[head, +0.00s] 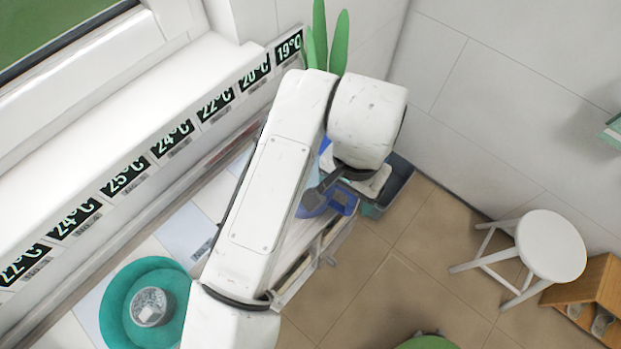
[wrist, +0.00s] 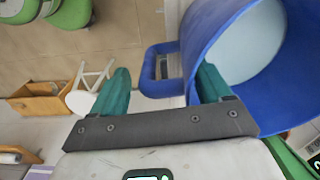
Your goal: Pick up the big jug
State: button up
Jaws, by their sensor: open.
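The big jug is blue with a pale inside. In the wrist view the big jug (wrist: 192,30) fills the upper right, its open mouth facing the camera and its loop handle (wrist: 147,75) pointing left. In the head view the big jug (head: 346,206) is mostly hidden behind my arm, near the wall corner. My gripper (wrist: 163,75) is open with teal fingers. The handle lies between the two fingers in the picture. The right finger overlaps the jug's rim and mouth; I cannot tell whether it touches. The left finger is left of the handle, with a gap.
A teal round basin (head: 112,305) holds a grey item at the lower left. A dark grey bin (head: 399,180) stands beside the jug. A white stool (head: 551,246) and a wooden shelf (head: 592,290) stand at the right. Tiled floor (head: 430,270) between is clear.

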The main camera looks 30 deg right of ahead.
jog(key=shift+f, duration=0.35)
jog(key=shift+c, duration=0.2)
grip_shut()
dwell(0.5)
